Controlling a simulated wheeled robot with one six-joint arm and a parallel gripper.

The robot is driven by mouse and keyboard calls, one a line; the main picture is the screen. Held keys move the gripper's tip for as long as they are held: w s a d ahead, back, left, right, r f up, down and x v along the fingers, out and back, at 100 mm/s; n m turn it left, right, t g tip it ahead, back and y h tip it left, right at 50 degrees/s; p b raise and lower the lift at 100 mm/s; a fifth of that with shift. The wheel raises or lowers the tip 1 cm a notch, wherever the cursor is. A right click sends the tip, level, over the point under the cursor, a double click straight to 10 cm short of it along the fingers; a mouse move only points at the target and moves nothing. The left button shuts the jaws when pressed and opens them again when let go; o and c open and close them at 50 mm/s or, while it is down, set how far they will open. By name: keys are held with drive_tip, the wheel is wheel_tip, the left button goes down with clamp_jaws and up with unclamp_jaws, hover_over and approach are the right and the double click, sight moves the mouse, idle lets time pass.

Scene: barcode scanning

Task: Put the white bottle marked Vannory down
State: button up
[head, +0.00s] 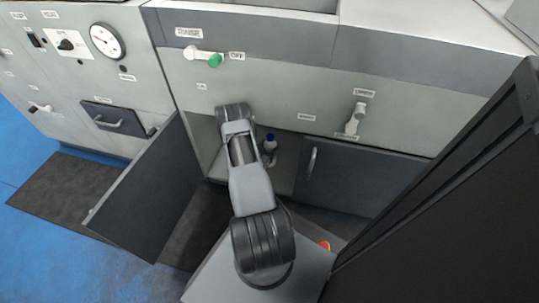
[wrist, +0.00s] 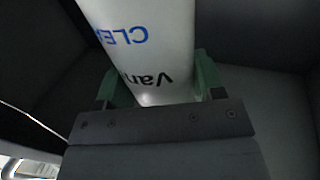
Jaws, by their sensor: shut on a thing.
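The white bottle marked Vannory (wrist: 150,55) is between the green fingers of my gripper (wrist: 158,80) in the wrist view. Its black "Van" lettering and blue "CLE" lettering appear upside down; the rest of the label is out of view or hidden. My gripper is shut on it. In the head view my arm reaches into the open cupboard, and my gripper is hidden by the arm. A bottle with a blue cap (head: 270,143) shows just right of my arm inside the cupboard; I cannot tell whether it is the held one. The held bottle's base and any contact below it are not visible.
The cupboard's left door (head: 147,195) stands open, and its right door (head: 362,180) is closed. Cupboard walls surround my gripper closely.

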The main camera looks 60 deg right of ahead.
drive_tip(key=shift+w+d+f+b, duration=0.2)
drive_tip(key=shift+d+f, duration=0.1)
drive_tip(key=shift+f, duration=0.15)
drive_tip(key=shift+w+d+f+b, duration=0.1)
drive_tip(key=shift+d+f+b, duration=0.05)
drive_tip(key=shift+d+f, duration=0.2)
drive_tip(key=shift+w+d+f+b, duration=0.15)
drive_tip(key=shift+f+b, duration=0.3)
drive_tip(key=shift+f, duration=0.5)
drive_tip(key=shift+s+d+f+b, duration=0.1)
drive_tip(key=shift+f+b, duration=0.35)
drive_tip(key=shift+f, duration=0.65)
drive_tip(key=o, duration=1)
drive_tip(key=shift+c, duration=0.2)
drive_tip(key=shift+w+a+r, duration=0.1)
drive_tip(key=shift+a+r, duration=0.1)
drive_tip(key=shift+r, duration=0.05)
drive_tip(key=a+p, duration=0.4)
drive_tip(key=a, duration=0.7)
drive_tip(key=shift+w+a, duration=0.3)
drive_tip(key=shift+w, duration=0.15)
